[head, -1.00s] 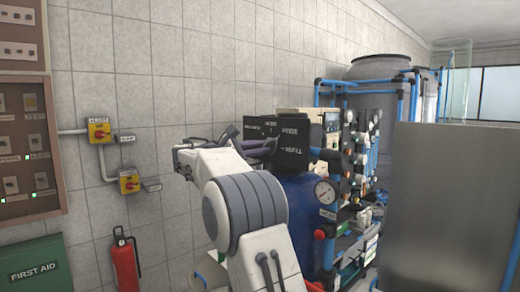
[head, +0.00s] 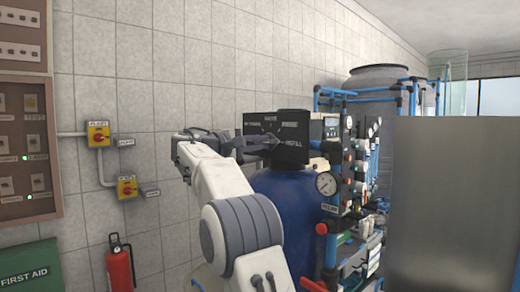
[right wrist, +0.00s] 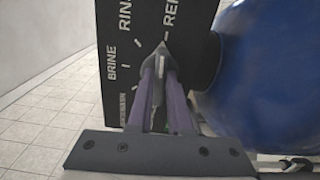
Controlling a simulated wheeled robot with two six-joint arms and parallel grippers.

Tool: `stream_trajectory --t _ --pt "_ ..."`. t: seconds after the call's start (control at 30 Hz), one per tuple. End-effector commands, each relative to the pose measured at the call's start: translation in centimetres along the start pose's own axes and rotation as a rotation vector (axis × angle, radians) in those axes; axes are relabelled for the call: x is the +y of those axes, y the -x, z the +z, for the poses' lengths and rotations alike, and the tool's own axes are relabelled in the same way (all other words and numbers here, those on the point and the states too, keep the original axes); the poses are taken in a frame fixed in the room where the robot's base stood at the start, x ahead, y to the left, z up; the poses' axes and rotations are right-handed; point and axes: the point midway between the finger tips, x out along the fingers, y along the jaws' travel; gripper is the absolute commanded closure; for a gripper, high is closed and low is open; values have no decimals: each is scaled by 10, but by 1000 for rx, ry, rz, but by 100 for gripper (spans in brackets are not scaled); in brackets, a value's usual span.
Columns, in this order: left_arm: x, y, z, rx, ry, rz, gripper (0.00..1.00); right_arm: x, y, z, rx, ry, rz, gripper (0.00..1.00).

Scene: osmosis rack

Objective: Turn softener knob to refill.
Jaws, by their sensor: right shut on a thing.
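The softener's black control head (head: 290,125) sits on a blue tank (head: 285,190) and carries white dial lettering, including REFILL. The control head also fills the upper middle of the right wrist view (right wrist: 118,28), with BRINE, RINSE and part of REFILL readable. My right gripper (head: 268,145) is at the dial face. In the right wrist view, its two purple fingers (right wrist: 158,85) are shut on the grey pointed knob (right wrist: 160,58). The knob's tip points up towards the REFILL lettering; its exact alignment is hard to tell. The fingers hide the knob's lower part. My left gripper is not in view.
A pressure gauge (head: 327,183) and blue pipework stand right of the tank. A large grey panel (head: 450,200) blocks the right foreground. A tiled wall (head: 200,60) with yellow switches (head: 98,134) and a fire extinguisher (head: 119,268) lies to the left.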

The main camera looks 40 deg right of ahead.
Motion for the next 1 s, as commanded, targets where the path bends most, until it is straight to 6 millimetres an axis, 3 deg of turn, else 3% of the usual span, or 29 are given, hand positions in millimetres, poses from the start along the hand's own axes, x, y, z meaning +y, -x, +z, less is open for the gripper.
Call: stream_trajectory --t 0.73,0.77,0.8,0.83,1.0 --pt "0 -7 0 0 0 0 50 -3 1 0 -2 -94 -6 100" --pt "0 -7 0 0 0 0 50 -3 1 0 -2 -94 -6 75" --pt "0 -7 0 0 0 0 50 -3 1 0 -1 -93 -6 60" --pt "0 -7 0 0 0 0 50 -2 1 0 -1 -93 -5 52" --pt "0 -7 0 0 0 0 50 -2 0 0 -1 -93 -3 52"
